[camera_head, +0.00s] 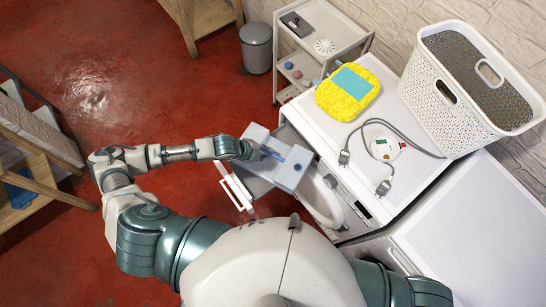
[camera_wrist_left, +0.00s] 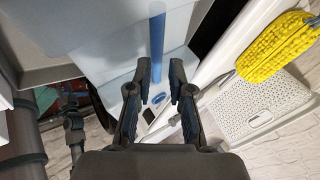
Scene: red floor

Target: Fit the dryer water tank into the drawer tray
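The dryer water tank (camera_head: 290,170) is a pale blue box with a blue bar handle, at the upper front of the white dryer (camera_head: 345,165). It covers part of the drawer tray (camera_head: 236,192), which is pulled out. My left gripper (camera_head: 256,150) reaches it from the left. The pale tank body (camera_wrist_left: 115,75) fills the area beyond. Contact between tank and tray is hidden. My right gripper is not in view.
A white cart (camera_head: 320,45) and grey bin (camera_head: 257,48) stand behind. Red floor is open at left.

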